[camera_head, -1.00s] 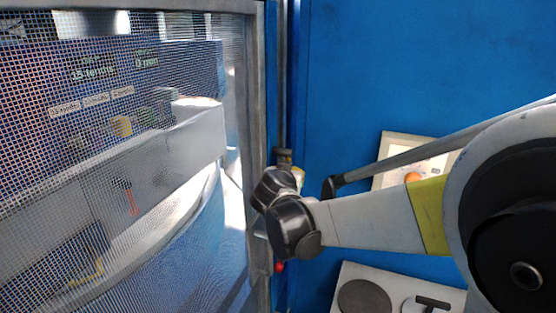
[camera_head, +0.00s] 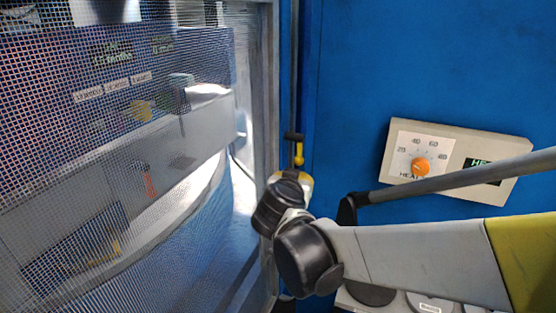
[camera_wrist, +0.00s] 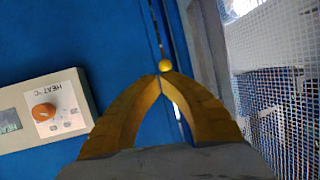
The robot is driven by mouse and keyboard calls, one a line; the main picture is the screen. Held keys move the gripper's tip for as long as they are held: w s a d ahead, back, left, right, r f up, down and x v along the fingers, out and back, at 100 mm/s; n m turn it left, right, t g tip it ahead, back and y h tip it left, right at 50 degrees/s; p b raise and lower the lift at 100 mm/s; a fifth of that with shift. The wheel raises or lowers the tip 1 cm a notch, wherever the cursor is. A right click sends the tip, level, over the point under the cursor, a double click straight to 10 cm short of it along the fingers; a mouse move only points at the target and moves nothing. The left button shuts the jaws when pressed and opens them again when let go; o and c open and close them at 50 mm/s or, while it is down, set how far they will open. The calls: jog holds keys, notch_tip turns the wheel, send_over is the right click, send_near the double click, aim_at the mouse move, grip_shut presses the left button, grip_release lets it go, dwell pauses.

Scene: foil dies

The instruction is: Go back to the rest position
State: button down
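My gripper (camera_wrist: 161,78) shows in the wrist view as two amber fingers with their tips together, and nothing is visibly held between them. A small yellow ball (camera_wrist: 165,65) shows just beyond the tips; I cannot tell whether they touch it. In the head view my arm reaches in from the right, and its dark wrist joints hide most of the gripper, beside the edge of the mesh door (camera_head: 120,120).
A heat control box (camera_head: 522,160) with an orange knob (camera_head: 421,166) is on the blue wall (camera_head: 420,60). A black and yellow handle (camera_head: 298,146) stands by the door frame. Dark and pale discs show below my arm. The upper wall area is clear.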

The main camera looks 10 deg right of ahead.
jog(key=shift+s+a+r, duration=0.1)
jog(key=shift+s+a, duration=0.25)
jog(key=shift+s, duration=0.2)
jog(key=shift+s+a, duration=0.35)
jog(key=shift+s, duration=0.2)
jog(key=s+d+f+n+g+y+b, duration=0.2)
jog(key=s+d+f+g+b, duration=0.25)
jog(key=s+f+b, duration=0.8)
jog(key=s+a+f+n+g+y+b, duration=0.1)
jog(key=s+a+f+n+y+b, duration=0.2)
jog(key=s+f, duration=0.6)
notch_tip(320, 180, down, 3)
jog(key=shift+s+a+r+n+y+b, duration=0.2)
jog(key=shift+s+a+n+y+b, duration=0.1)
jog(key=shift+s+b, duration=0.15)
